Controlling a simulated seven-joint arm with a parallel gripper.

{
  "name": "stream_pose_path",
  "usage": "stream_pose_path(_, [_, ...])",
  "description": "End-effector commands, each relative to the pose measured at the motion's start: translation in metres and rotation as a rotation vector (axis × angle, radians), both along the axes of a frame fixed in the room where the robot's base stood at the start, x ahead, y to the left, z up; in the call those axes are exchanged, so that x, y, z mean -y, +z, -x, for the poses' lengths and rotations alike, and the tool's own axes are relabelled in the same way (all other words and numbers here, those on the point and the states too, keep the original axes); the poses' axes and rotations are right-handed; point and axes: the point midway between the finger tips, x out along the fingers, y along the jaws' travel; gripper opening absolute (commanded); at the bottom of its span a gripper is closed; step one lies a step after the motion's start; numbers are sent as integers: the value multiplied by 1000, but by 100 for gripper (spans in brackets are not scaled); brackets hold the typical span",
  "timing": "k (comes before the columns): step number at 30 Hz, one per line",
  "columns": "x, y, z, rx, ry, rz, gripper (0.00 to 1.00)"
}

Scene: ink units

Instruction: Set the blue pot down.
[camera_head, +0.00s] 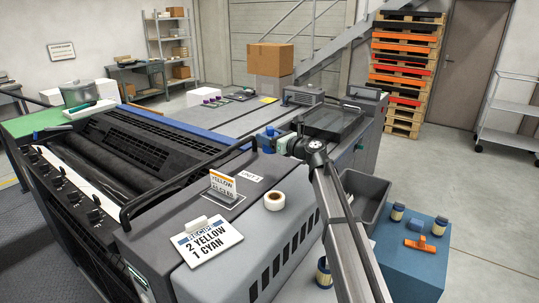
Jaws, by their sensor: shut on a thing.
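The blue pot (265,142) is at the end of my gripper (277,145), over the grey top of the press (185,195). My gripper is shut on it; the fingers are small in view and partly hidden. The pot looks roughly upright. I cannot tell whether its base touches the press top or hangs just above it. My arm reaches in from the lower right.
A recipe card (207,241), a yellow-labelled stand (222,186) and a white tape roll (274,200) sit on the press top. The dark ink rollers (90,165) lie left. A blue table (405,272) with jars (440,226) and an orange tool (419,245) stands right.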

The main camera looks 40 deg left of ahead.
Motion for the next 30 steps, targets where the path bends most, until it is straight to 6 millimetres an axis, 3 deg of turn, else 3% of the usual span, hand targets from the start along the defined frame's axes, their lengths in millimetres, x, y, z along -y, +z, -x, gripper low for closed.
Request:
stream_pose_path(19, [0,-56,0,-2,-1,-2,0])
stream_pose_path(30, [0,-60,0,-1,-1,-2,0])
